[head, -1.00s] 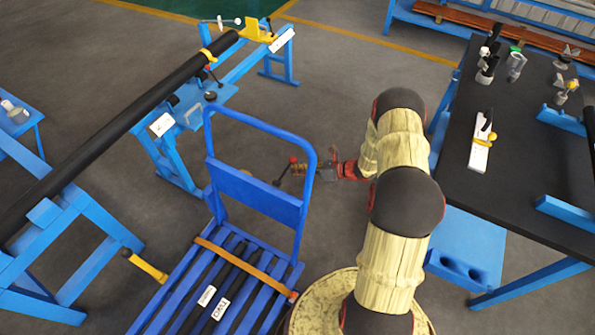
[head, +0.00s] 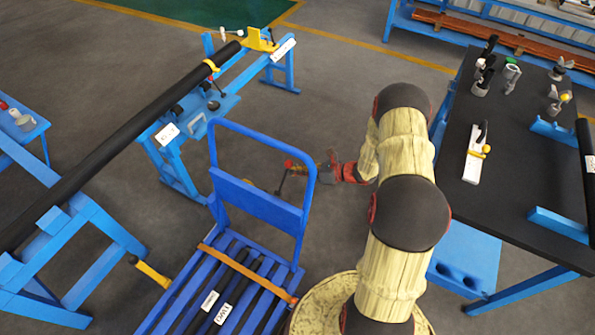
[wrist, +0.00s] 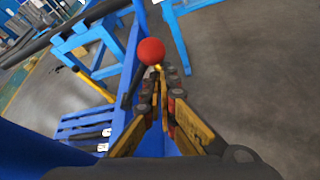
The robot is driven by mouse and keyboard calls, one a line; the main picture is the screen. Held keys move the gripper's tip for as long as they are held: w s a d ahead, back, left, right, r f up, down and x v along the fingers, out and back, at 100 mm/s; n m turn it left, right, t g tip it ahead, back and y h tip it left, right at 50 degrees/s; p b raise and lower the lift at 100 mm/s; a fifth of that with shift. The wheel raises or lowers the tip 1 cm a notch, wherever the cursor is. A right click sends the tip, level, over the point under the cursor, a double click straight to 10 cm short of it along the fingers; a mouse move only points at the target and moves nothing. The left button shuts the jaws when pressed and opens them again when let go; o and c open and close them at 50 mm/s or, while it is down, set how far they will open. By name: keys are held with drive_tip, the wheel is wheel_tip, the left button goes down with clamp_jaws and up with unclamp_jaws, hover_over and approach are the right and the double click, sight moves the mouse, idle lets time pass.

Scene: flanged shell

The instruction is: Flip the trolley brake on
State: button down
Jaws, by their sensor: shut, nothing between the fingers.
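The blue trolley (head: 258,199) stands left of my arm, with its upright handle frame towards the far side. A dark brake lever (head: 281,184) with a red ball knob (head: 288,164) shows through the handle frame. My gripper (head: 300,169) is beside the knob, partly hidden by the frame's right post. In the wrist view the red knob (wrist: 151,51) lies just past my fingertips (wrist: 163,78), with the dark lever (wrist: 130,83) running down to the left. The fingers are shut with nothing between them. Whether they touch the knob or lever I cannot tell.
A black table (head: 510,190) with clamps and tools stands to the right of my arm. A long black pipe (head: 120,150) lies on blue stands to the left. The trolley deck (head: 165,312) carries dark labelled bars under an orange strap. Grey floor is clear beyond my gripper.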

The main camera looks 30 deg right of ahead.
drive_tip(key=shift+s+a+r, duration=0.1)
drive_tip(key=shift+a+r, duration=0.1)
drive_tip(key=shift+r, duration=0.15)
idle(0.5)
wheel_tip(320, 180, down, 4)
drive_tip(key=d+b, duration=0.1)
drive_tip(key=b, duration=0.2)
drive_tip(key=s+a+p+v, duration=0.1)
drive_tip(key=p+v, duration=0.2)
drive_tip(key=v, duration=0.6)
drive_tip(key=shift+s+a+r, duration=0.2)
drive_tip(key=shift+s+r, duration=0.1)
drive_tip(key=shift+s, duration=0.15)
